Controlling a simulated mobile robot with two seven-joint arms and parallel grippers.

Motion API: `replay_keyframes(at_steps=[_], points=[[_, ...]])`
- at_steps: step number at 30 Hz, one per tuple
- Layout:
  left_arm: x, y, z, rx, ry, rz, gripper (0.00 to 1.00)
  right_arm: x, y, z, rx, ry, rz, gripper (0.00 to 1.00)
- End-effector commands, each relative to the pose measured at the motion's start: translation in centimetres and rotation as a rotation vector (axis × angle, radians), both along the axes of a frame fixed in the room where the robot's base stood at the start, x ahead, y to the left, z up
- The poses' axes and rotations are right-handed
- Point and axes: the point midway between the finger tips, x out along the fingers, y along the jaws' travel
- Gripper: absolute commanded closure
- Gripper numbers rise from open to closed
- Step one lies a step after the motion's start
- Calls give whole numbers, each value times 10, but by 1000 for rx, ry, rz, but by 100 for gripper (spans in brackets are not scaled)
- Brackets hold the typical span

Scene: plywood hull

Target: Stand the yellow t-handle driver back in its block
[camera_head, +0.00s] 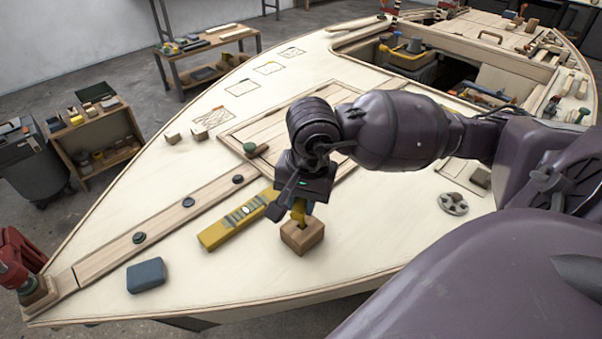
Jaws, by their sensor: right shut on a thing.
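The wooden block (303,238) sits on the pale plywood deck (330,262), near the front edge. My right gripper (300,207) points down just above the block and is shut on the yellow t-handle driver (298,210). Only a small yellow part of the driver shows below the gripper. The driver's lower end is over or in the hole in the block's top; I cannot tell how deep it sits. The gripper hides the rest of the handle. My left gripper does not show.
A yellow spirit level (232,224) lies just left of the block. A blue-grey block (146,275) lies farther left. A round metal part (452,203) lies to the right. The deck between the block and front edge is clear.

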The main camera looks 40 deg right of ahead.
Motion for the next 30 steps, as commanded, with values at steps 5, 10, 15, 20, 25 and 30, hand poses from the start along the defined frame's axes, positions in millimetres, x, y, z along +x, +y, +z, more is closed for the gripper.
replay_keyframes(at_steps=[5,10,15,20,25,30], points=[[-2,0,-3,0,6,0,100,0,0,-4,-1,1,0,100],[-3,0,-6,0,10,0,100,0,0,-6,-1,1,0,100],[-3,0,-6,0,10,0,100,0,0,-6,0,0,0,59],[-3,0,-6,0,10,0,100,0,0,-6,0,0,0,46],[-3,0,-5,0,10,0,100,0,0,-6,-1,1,0,46],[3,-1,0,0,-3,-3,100,0,0,-6,-1,1,0,46]])
